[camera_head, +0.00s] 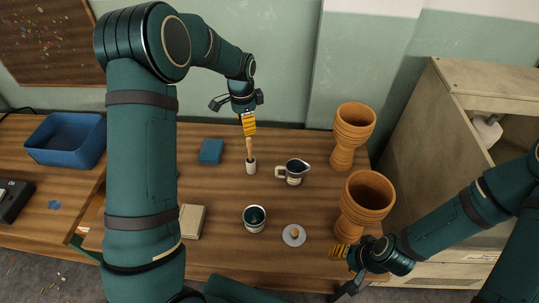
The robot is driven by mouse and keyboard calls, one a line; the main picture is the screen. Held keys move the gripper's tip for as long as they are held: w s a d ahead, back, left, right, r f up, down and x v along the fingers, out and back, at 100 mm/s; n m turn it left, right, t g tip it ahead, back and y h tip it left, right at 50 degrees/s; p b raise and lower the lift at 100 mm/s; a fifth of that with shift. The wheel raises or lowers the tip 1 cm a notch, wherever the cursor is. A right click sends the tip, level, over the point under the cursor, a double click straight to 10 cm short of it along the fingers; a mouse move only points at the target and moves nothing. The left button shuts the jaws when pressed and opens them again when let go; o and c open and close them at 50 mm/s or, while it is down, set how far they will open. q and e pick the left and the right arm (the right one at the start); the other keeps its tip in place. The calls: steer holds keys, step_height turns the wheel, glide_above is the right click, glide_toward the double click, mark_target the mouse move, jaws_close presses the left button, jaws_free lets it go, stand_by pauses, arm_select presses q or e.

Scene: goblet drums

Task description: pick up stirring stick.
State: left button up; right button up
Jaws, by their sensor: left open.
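The stirring stick (249,147) is a thin, light wooden stick standing nearly upright in a small white holder (251,166) near the back middle of the table. My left gripper (249,131) reaches down from above with its yellow fingers at the stick's upper end. It is open, and the top of the stick is hidden by or between the fingers; I cannot tell whether they touch it. My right gripper (338,252) is low at the front right, beside the base of the nearer orange goblet drum (362,222). Its yellow fingers look empty, but their opening is unclear.
A second goblet drum (345,152) stands behind the nearer one. A pitcher (295,173), a cup with dark contents (254,220) and a small white dish (294,236) stand mid-table. A blue block (211,151) lies left of the stick. A blue bin (67,140) stands far left.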

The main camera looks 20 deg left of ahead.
mark_target(249, 147)
arm_select(q)
steer(key=shift+w+r+m, duration=0.3)
steer(key=shift+w+r, duration=0.1)
steer(key=shift+r, duration=0.15)
arm_select(e)
steer(key=shift+d+f, duration=0.1)
steer(key=shift+d, duration=0.25)
arm_select(q)
step_height(249, 147, down, 8)
steer(key=shift+f+b, duration=0.25)
steer(key=shift+b, duration=0.65)
arm_select(e)
steer(key=shift+w+f, duration=0.15)
steer(key=shift+f, duration=0.7)
arm_select(q)
steer(key=f, duration=0.1)
steer(key=f+b, duration=0.1)
steer(key=f, duration=0.3)
steer(key=shift+s+f, duration=0.1)
steer(key=shift+s, duration=0.2)
arm_select(e)
steer(key=shift+w+f, duration=0.15)
steer(key=shift+f, duration=0.55)
arm_select(q)
jaws_close()
